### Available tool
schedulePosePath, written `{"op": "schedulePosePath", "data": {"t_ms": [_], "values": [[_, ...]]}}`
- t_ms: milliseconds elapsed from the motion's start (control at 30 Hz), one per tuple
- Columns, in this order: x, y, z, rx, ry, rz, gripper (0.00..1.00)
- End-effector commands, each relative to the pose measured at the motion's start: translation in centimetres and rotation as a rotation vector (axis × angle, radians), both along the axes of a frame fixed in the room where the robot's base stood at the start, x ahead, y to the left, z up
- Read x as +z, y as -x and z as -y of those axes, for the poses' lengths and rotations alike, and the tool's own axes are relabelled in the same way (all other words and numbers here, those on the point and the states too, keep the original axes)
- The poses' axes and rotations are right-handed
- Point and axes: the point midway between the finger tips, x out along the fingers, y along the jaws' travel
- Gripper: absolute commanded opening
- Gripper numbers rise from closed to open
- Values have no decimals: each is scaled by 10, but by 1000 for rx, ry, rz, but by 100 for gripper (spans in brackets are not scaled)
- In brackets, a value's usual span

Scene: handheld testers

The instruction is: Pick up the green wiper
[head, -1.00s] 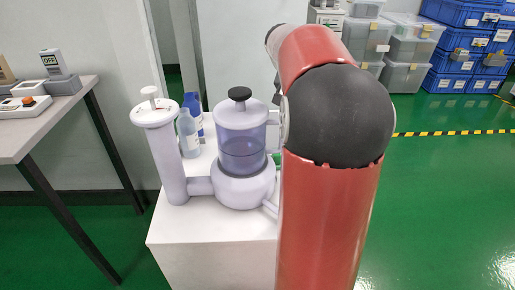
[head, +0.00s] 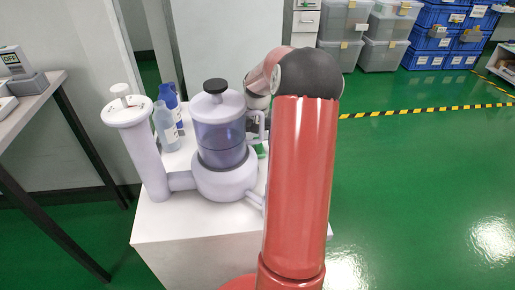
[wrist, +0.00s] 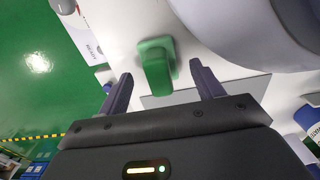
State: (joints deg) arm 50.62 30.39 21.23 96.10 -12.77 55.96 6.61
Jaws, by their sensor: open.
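The green wiper (wrist: 156,66) lies on the white stand top (wrist: 115,25), in the wrist view just beyond and between my fingertips. My gripper (wrist: 160,80) is open, with one dark finger on each side of the wiper's line and nothing held. In the head view only a small green part of the wiper (head: 261,151) shows between the machine and my red arm. My gripper is mostly hidden behind the arm there.
A pale lavender machine with a clear chamber (head: 221,140) stands close beside the wiper. A blue-capped bottle (head: 166,127) and a blue bottle (head: 170,97) stand behind its column (head: 138,145). A grey table (head: 35,100) is at left. Open green floor (head: 420,180) lies at right.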

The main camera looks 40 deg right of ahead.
Motion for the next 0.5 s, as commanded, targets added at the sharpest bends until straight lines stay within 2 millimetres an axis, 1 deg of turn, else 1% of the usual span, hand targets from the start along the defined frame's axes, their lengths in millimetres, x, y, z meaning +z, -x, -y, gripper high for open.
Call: {"op": "schedulePosePath", "data": {"t_ms": [33,133,367,467,500], "values": [[-8,0,0,0,-2,-1,66],[-15,0,0,-1,-1,0,66],[-17,0,0,-1,1,1,66],[-17,0,0,-1,1,1,56],[-17,0,0,-1,1,1,51]]}}
